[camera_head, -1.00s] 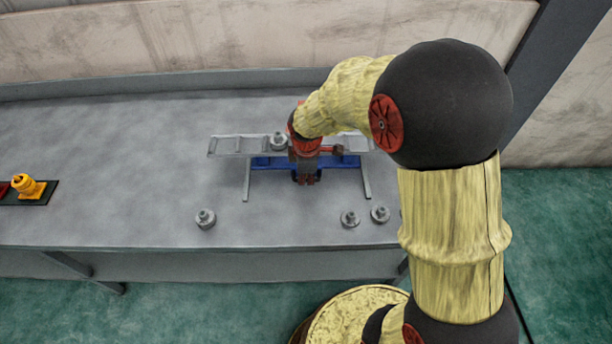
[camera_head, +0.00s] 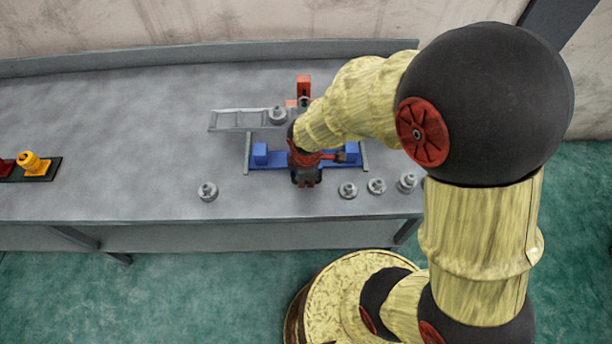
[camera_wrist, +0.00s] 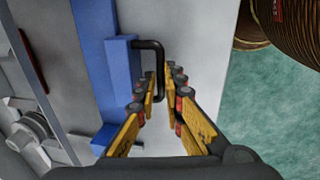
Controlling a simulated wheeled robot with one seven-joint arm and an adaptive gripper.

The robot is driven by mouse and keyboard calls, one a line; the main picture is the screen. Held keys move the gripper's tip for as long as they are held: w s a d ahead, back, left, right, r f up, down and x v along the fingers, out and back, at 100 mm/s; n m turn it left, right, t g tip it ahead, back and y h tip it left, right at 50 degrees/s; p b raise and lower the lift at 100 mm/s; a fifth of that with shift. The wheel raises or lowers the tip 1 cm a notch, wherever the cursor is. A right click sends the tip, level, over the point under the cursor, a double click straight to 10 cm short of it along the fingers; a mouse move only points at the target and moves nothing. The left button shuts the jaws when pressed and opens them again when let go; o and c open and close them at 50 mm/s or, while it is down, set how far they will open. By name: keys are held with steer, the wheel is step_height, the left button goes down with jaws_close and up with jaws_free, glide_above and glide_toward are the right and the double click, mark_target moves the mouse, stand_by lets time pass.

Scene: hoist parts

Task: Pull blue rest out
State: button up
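The blue rest (camera_head: 275,161) is a long blue bar with raised blocks near its ends, lying across two grey rails (camera_head: 247,160) on the bench. My gripper (camera_head: 305,181) is at the front middle of the rest, and my arm hides part of the bar. In the wrist view the blue rest (camera_wrist: 115,70) runs along the left with a black bent handle (camera_wrist: 157,50) on its side. The end of the handle lies between the fingers of my gripper (camera_wrist: 163,90), which look closed on it. The exact contact is hard to see.
A grey ladder-like frame (camera_head: 230,120) lies behind, with a round fitting (camera_head: 278,116) on it. A red part (camera_head: 303,86) stands further back. Several grey fittings (camera_head: 347,190) are near the front edge. A dark tray (camera_head: 53,170) with a yellow part (camera_head: 34,163) is far left.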

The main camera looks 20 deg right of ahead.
steer(key=o, duration=0.4)
step_height(320, 180, up, 12)
steer(key=s, duration=0.2)
steer(key=shift+a, duration=0.3)
steer(key=shift+f, duration=0.1)
stand_by(0.5)
